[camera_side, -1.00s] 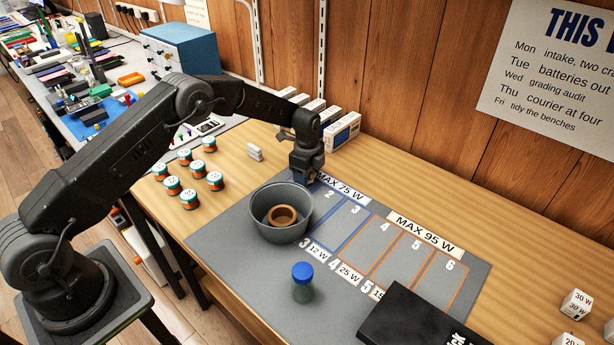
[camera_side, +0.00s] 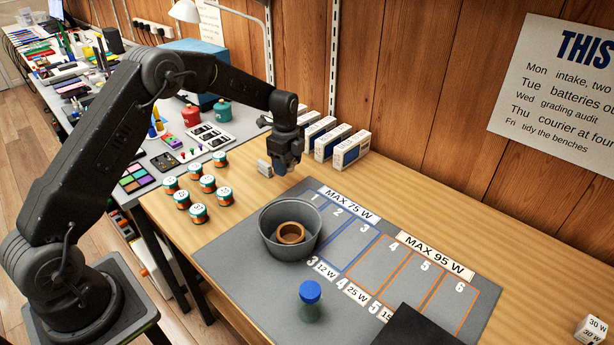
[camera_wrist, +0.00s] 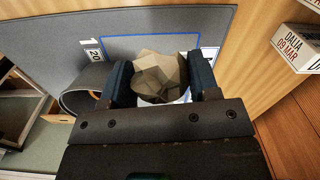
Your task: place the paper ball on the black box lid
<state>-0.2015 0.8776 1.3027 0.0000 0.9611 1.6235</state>
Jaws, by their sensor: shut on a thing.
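The crumpled grey-brown paper ball (camera_wrist: 158,75) shows in the wrist view between the two dark fingers of my gripper (camera_wrist: 160,85), which is shut on it. In the side view my gripper (camera_side: 283,168) is raised above the bench near the back end of the mat, and the ball cannot be made out there. The black box lid (camera_side: 425,328) lies at the bottom right of the side view, partly cut off by the frame. My gripper is well apart from it, to the upper left.
A grey bowl (camera_side: 268,238) with a brown ring (camera_side: 291,233) inside stands on the grey mat (camera_side: 235,255). A blue-capped jar (camera_side: 310,300) stands between bowl and lid. Several small tins (camera_side: 198,213) stand at left and white boxes (camera_side: 349,148) behind. The mat's marked slots are bare.

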